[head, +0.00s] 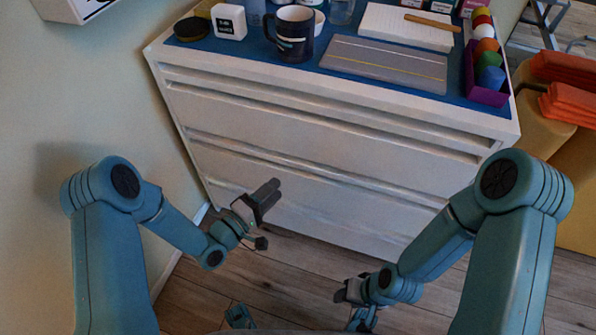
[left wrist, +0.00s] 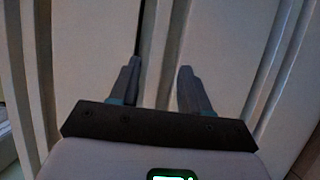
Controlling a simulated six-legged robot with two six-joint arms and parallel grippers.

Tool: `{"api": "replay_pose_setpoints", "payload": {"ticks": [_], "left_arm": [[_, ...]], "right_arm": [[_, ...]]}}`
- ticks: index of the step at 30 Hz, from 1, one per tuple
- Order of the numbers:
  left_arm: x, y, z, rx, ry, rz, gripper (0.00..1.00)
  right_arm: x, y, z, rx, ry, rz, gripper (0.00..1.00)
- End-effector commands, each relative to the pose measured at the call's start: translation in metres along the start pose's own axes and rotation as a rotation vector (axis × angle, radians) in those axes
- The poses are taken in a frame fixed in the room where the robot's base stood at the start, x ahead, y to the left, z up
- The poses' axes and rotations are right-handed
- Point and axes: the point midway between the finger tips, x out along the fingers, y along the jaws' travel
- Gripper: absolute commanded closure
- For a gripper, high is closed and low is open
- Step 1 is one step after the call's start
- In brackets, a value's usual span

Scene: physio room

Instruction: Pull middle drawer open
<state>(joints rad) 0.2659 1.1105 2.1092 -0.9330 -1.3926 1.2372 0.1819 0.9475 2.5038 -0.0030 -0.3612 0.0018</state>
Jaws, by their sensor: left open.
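A white drawer cabinet (head: 330,215) stands in front of me, with long horizontal grooves across its front. Its middle drawer (head: 310,140) is the wide panel between the two pairs of grooves and looks shut. My left gripper (head: 270,191) is in front of the lower part of the cabinet, below the middle drawer. In the left wrist view its two dark fingers (left wrist: 160,85) are apart, with nothing between them but the white front beyond. Whether they touch the front, I cannot tell. My right gripper (head: 345,291) is low over the floor, its jaws unclear.
On the blue cabinet top stand a dark mug (head: 289,34), a small white box (head: 229,22), a grey board (head: 384,63), a notepad (head: 405,27) and a purple tray (head: 487,95) of coloured rolls. A wall (head: 95,90) is close on the left. Wooden floor (head: 300,270) is clear before the cabinet.

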Motion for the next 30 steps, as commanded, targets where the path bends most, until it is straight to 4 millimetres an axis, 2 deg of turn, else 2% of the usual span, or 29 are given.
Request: {"api": "replay_pose_setpoints", "payload": {"ticks": [1, 6, 12, 18, 25, 26, 27, 30], "left_arm": [[0.013, -0.002, 0.002, 0.005, -0.004, 0.003, 0.53], [0.053, -0.003, 0.002, 0.004, -0.002, 0.002, 0.53], [0.087, -0.003, 0.001, 0.002, 0.001, 0.0, 0.53], [0.102, -0.001, 0.0, 0.0, 0.003, -0.001, 0.53], [0.103, 0.0, 0.0, 0.0, 0.004, -0.001, 0.53], [0.103, 0.0, 0.0, 0.0, 0.004, -0.001, 0.56], [0.103, 0.0, 0.0, 0.0, 0.004, -0.001, 0.69], [0.103, -0.001, 0.0, 0.0, 0.004, -0.002, 1.0]], "right_arm": [[0.005, 0.002, -0.001, 0.003, 0.002, 0.0, 0.57], [0.012, 0.006, -0.003, 0.008, 0.007, 0.001, 0.57], [0.018, 0.01, -0.005, 0.013, 0.013, 0.002, 0.57], [0.019, 0.011, -0.006, 0.015, 0.015, 0.002, 0.57], [0.019, 0.011, -0.006, 0.015, 0.015, 0.002, 0.57], [0.019, 0.011, -0.006, 0.015, 0.015, 0.002, 0.57], [0.019, 0.011, -0.006, 0.015, 0.015, 0.002, 0.57], [0.019, 0.011, -0.006, 0.015, 0.015, 0.002, 0.57]]}}
